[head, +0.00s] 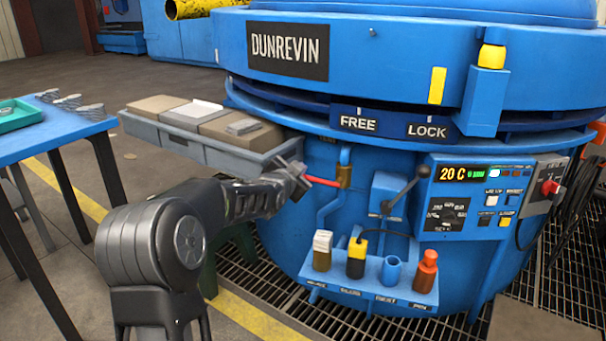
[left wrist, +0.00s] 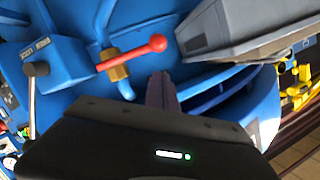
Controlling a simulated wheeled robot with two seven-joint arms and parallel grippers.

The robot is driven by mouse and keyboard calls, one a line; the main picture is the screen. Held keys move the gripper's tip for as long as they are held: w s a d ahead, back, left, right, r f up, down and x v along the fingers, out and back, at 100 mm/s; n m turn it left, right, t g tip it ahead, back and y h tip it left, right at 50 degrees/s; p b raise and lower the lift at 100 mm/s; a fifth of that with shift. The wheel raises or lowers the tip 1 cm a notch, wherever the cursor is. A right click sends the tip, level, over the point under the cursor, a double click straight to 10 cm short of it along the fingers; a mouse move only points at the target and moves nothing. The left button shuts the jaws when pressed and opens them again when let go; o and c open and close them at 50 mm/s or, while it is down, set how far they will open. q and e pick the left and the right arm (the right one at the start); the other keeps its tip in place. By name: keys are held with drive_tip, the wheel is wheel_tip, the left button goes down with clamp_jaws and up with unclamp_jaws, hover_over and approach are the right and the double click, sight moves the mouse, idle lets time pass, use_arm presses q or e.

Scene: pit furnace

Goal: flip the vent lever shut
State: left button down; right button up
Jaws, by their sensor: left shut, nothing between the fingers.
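The vent lever (head: 323,182) is a red handle on a brass valve (head: 344,176) on the blue furnace's front. In the head view it points left from the valve, roughly level. In the left wrist view the red lever (left wrist: 132,54) ends in a round red knob, and the brass valve (left wrist: 114,70) joins a blue pipe. My left gripper (head: 298,172) is shut and empty, close to the lever's knob end. In the left wrist view the closed fingers (left wrist: 163,88) appear just below the knob, with no clear contact. My right gripper is out of view.
A grey bin (head: 190,147) with blocks hangs beside the furnace, just left of my gripper. A grey-handled lever box (head: 391,195) and control panel (head: 480,195) are to the right. A blue tool rack (head: 372,287) sits below. A blue table (head: 50,135) stands left.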

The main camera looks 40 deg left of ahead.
use_arm(q)
drive_tip(key=p+v, duration=0.1)
drive_tip(key=v, duration=0.9)
drive_tip(key=shift+a+r+p, duration=0.15)
drive_tip(key=shift+a+p, duration=0.05)
drive_tip(key=shift+p, duration=0.2)
